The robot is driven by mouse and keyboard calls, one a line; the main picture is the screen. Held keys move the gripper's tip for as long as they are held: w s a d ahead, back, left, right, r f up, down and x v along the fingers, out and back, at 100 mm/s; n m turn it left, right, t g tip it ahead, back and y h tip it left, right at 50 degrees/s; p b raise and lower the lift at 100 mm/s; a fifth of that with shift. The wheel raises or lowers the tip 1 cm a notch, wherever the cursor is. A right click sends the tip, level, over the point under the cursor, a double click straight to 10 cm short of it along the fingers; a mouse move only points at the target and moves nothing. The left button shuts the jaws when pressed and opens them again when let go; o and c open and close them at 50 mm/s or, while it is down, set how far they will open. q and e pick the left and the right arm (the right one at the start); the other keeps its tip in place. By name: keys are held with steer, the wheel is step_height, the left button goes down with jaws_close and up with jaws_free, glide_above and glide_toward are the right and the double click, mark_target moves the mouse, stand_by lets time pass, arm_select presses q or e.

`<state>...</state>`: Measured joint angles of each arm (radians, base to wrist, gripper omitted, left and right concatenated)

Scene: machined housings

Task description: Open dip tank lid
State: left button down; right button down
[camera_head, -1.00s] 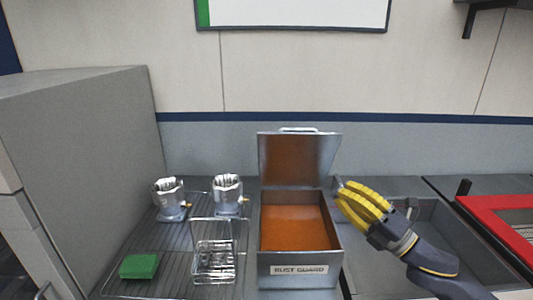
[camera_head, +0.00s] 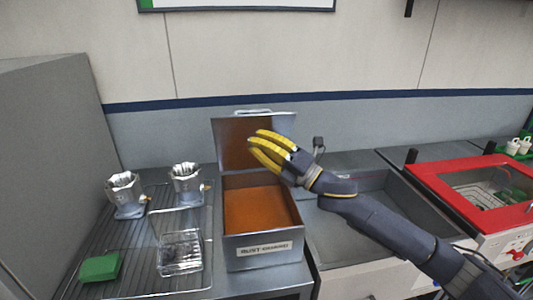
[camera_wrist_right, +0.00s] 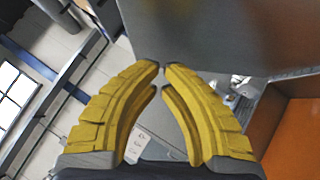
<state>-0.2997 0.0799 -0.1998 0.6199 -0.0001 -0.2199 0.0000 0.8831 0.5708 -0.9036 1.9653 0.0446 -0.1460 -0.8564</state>
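The dip tank (camera_head: 263,249) is a grey metal box with an orange-brown inside and a RUST GUARD label. Its lid (camera_head: 229,132) stands raised at the tank's back edge, with a handle (camera_head: 253,112) on its top edge. My right gripper (camera_head: 254,144), with yellow fingers, overlaps the right part of the lid in the head view; I cannot tell whether it touches it. In the right wrist view the gripper's fingertips (camera_wrist_right: 161,68) nearly meet with nothing seen between them. A grey panel (camera_wrist_right: 215,35) and an orange surface (camera_wrist_right: 300,135) show beyond. My left gripper is out of view.
Left of the tank, a wire rack (camera_head: 134,283) holds two metal housings (camera_head: 126,196) (camera_head: 187,184), a wire basket (camera_head: 180,253) and a green block (camera_head: 100,268). A grey sink (camera_head: 340,240) lies right of the tank, then a red-framed unit (camera_head: 438,185).

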steer(key=shift+w+a+r, duration=0.1)
steer(key=shift+w+r, duration=0.15)
steer(key=shift+w, duration=0.2)
steer(key=shift+w+a+r, duration=0.1)
steer(key=shift+w+r, duration=0.1)
steer(key=shift+w, duration=0.25)
steer(key=shift+w+r, duration=0.15)
